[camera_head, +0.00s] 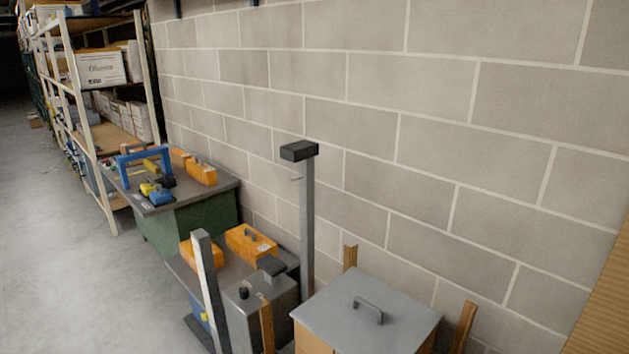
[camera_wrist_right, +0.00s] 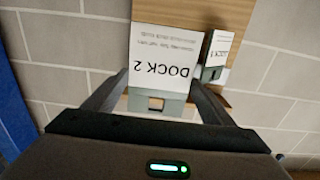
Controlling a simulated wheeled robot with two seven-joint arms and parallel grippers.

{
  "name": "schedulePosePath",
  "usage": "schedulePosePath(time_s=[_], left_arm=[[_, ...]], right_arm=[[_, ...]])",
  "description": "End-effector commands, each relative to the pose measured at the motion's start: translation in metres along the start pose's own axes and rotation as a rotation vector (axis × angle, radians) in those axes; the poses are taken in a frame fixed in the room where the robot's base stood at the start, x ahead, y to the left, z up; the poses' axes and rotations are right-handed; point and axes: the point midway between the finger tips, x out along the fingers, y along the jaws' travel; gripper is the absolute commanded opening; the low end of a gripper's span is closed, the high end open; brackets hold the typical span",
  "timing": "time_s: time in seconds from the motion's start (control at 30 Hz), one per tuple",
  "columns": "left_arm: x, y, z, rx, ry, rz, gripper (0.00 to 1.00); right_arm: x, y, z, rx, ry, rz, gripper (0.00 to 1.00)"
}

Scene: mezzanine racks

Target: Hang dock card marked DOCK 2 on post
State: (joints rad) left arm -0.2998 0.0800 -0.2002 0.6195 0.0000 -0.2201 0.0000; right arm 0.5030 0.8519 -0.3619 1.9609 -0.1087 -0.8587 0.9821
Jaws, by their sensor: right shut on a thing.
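The DOCK 2 card (camera_wrist_right: 165,50) is white with a grey lower part that has a small window in it; its lettering appears upside down in the right wrist view. My right gripper (camera_wrist_right: 157,98) is shut on that grey part, one dark finger on each side. The card is in front of a wooden board (camera_wrist_right: 225,14); I cannot tell if it still touches it. A grey post (camera_head: 307,230) with a black head and a small peg on its left side stands by the wall in the head view. My left gripper is not in view.
A smaller white card (camera_wrist_right: 218,48) in a grey holder is on the board beside the DOCK 2 card. A grey-topped box (camera_head: 365,320) with a handle stands right of the post. A bench with orange cases (camera_head: 250,242) is left of it. Shelving (camera_head: 100,110) lines the far left, beside clear floor.

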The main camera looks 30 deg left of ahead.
Motion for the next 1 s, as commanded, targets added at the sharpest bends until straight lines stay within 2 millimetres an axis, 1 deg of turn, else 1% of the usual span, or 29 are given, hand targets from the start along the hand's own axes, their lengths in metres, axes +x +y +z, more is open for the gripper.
schedulePosePath(time_s=[0.27,0.37,0.47,0.57,0.67,0.77,0.8,0.87,0.9,0.97,1.0], left_arm=[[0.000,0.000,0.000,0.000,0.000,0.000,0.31],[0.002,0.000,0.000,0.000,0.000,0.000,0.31],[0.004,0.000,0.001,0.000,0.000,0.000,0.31],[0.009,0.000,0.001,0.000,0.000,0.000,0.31],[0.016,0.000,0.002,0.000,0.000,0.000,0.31],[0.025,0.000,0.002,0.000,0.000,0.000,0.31],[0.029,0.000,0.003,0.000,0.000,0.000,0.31],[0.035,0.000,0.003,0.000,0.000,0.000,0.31],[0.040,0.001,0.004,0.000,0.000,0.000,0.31],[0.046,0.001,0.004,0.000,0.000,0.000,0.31],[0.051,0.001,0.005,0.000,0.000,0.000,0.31]], right_arm=[[0.000,0.000,0.000,0.000,0.000,-0.001,0.55],[-0.002,-0.004,0.005,0.000,-0.001,-0.005,0.55],[-0.006,-0.013,0.015,0.001,-0.002,-0.016,0.55],[-0.013,-0.028,0.033,0.003,-0.004,-0.036,0.55],[-0.026,-0.050,0.058,0.005,-0.004,-0.065,0.55],[-0.044,-0.076,0.087,0.005,-0.005,-0.097,0.55],[-0.053,-0.088,0.099,0.007,-0.005,-0.112,0.55],[-0.068,-0.105,0.118,0.008,-0.006,-0.132,0.55],[-0.079,-0.117,0.130,0.008,-0.005,-0.145,0.55],[-0.097,-0.133,0.147,0.008,-0.005,-0.163,0.55],[-0.109,-0.144,0.158,0.010,-0.005,-0.174,0.55]])
